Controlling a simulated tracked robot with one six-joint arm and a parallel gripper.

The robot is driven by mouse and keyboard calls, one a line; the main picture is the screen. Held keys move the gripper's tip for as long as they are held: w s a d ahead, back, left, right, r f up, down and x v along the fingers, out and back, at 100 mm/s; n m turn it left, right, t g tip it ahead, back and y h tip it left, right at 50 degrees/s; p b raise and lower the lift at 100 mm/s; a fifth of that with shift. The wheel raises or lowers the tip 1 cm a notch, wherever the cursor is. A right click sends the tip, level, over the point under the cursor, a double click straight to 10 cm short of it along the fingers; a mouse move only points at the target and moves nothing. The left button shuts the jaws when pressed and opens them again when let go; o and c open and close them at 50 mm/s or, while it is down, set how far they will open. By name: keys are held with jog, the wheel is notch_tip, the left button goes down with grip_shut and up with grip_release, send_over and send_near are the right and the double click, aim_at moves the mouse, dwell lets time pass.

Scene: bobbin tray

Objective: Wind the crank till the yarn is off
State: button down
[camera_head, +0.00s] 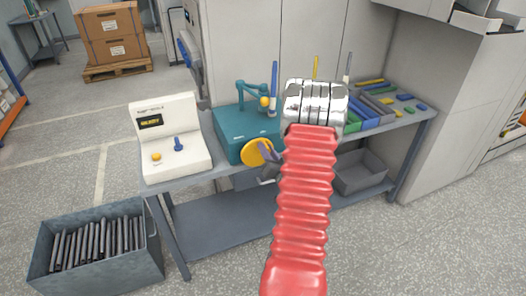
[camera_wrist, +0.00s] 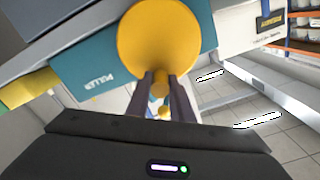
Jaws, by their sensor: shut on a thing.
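A teal puller box (camera_head: 248,132) stands on the bench, with a teal bent arm and a small yellow ball on top. A round yellow crank disc (camera_head: 256,151) is on its front; it fills the upper middle of the wrist view (camera_wrist: 158,38). My gripper (camera_head: 268,152) is at the disc, partly hidden by my red arm. In the wrist view, the fingers of my gripper (camera_wrist: 161,84) are shut on the small yellow crank knob (camera_wrist: 160,88), one on each side. I cannot make out yarn; upright blue (camera_head: 275,77) and yellow rods show behind the box.
A white control box (camera_head: 165,120) with a blue lever stands left on the bench. Coloured trays (camera_head: 376,110) lie at the right. A grey bin (camera_head: 360,172) is on the lower shelf. A metal crate of dark rods (camera_head: 97,280) stands on the floor at lower left.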

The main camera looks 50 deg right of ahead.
jog(key=shift+s+d+f+m, duration=0.3)
jog(key=shift+d+f+m, duration=0.25)
jog(key=shift+m, duration=1.4)
jog(key=shift+s+d+f+m, duration=0.35)
jog(key=shift+f+m, duration=0.4)
jog(key=shift+m, duration=1.25)
jog(key=shift+s+d+f+m, duration=0.2)
jog(key=shift+d+f+m, duration=0.4)
jog(key=shift+m, duration=1.35)
jog(key=shift+a+f, duration=0.1)
jog(key=c, duration=1.6)
grip_release()
jog(key=shift+o, duration=0.2)
jog(key=shift+s, duration=0.1)
jog(key=v, duration=1.3)
jog(key=shift+s+a, duration=0.2)
jog(key=shift+s, duration=0.05)
